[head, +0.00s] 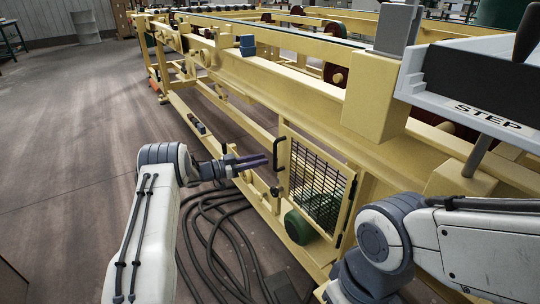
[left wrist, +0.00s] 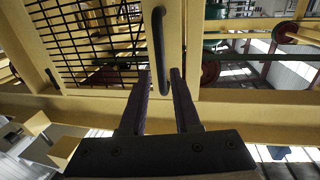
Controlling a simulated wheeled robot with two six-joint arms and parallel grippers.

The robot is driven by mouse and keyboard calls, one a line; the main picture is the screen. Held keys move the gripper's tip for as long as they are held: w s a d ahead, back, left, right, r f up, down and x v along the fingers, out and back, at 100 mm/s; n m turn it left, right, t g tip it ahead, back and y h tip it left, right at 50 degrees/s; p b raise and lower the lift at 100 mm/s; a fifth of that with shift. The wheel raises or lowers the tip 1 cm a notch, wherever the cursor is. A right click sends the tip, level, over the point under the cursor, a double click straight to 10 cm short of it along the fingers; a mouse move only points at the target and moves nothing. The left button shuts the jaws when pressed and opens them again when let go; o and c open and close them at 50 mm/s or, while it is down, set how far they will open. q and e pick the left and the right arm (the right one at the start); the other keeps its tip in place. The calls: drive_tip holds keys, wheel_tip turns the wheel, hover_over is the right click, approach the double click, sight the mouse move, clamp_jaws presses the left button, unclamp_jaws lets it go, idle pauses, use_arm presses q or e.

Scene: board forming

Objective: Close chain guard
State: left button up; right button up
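The chain guard (head: 318,182) is a yellow-framed door with black mesh on the side of the yellow machine. A black bar handle (head: 279,153) is on its left edge. I cannot tell for certain how far the guard stands from its opening. My left gripper (head: 262,162) is just left of the handle, fingers pointing toward it. In the left wrist view the fingers (left wrist: 160,76) are apart and empty, with the handle (left wrist: 158,45) lined up between the tips, seemingly just beyond them. The mesh (left wrist: 85,35) fills the upper left there. My right gripper is out of view.
The machine's long yellow beam (head: 270,80) runs above and behind the guard. A green motor (head: 300,227) sits low by the guard. Black hoses (head: 215,235) lie on the floor below my left arm. A white STEP panel (head: 485,113) is at upper right. The floor at left is clear.

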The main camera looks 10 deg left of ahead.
use_arm(q)
drive_tip(key=shift+p+v, duration=0.35)
drive_tip(key=shift+v, duration=1.95)
